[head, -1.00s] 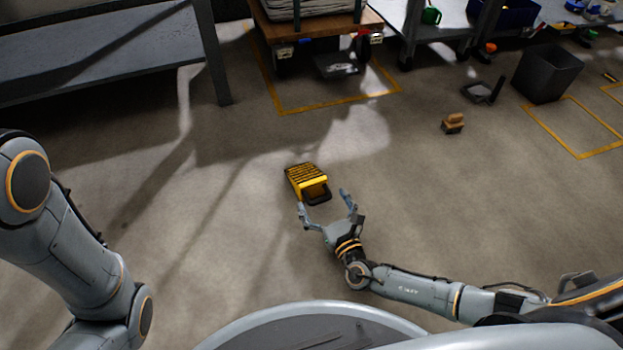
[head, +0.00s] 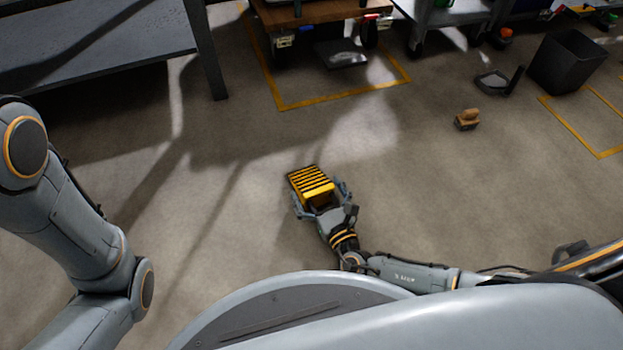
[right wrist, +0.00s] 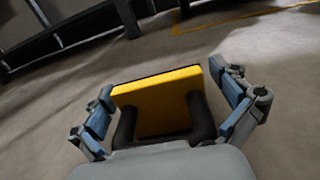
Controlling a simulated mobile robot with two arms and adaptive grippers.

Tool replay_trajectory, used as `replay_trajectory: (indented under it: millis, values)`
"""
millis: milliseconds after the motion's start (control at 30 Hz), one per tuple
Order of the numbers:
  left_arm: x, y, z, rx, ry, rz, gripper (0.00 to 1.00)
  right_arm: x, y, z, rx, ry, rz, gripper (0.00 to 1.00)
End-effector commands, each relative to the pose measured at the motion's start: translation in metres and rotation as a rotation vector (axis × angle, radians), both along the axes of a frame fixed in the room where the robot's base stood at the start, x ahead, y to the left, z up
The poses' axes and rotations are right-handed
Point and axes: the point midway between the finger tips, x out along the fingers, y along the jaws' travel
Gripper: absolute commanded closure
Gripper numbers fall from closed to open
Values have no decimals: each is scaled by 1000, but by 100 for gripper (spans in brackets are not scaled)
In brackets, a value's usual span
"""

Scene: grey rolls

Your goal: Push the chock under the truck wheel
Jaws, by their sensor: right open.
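The yellow and black striped chock (head: 311,184) lies on the floor in the middle of the head view. In the right wrist view the chock (right wrist: 160,88) shows its yellow back and a black handle. My right gripper (head: 319,197) is open, with one finger on each side of the chock. In the right wrist view the fingers of the right gripper (right wrist: 168,112) look apart from its sides. The truck with a wooden deck (head: 320,14) stands at the top, with a dark wheel (head: 369,32) under it. My left arm shows at the left, but its gripper is out of view.
Yellow floor tape (head: 345,98) outlines the truck's place. A wooden brush-like block (head: 467,119), a dustpan (head: 498,82) and a dark bin (head: 567,62) are at right. A grey bench (head: 95,45) stands upper left. Floor between chock and truck is clear.

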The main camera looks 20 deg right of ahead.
Motion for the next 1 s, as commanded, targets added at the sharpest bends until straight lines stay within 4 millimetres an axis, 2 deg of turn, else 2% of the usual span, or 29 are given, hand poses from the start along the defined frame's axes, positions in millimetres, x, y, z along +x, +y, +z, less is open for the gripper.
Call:
replay_trajectory:
  millis: [100, 133, 400, 500, 767, 1000]
  values:
    - [-4, 1, -1, -2, -9, -2, 60, 0, 0, 0, 0, 0, 0, 0]
    - [-6, 2, -1, -3, -11, -2, 60, 0, 0, 0, 0, 0, 0, 4]
    - [-11, 3, -1, -5, -22, -4, 60, 0, 0, 0, 0, 0, 0, 59]
    - [-11, 3, -1, -5, -21, -4, 60, 1, 0, 2, 0, -4, -1, 77]
    - [-7, 2, 0, -4, -14, -2, 60, 1, 0, 3, 0, -4, -1, 77]
    - [-4, 2, 16, -2, -9, -2, 60, 1, 0, 22, 2, -5, -1, 77]
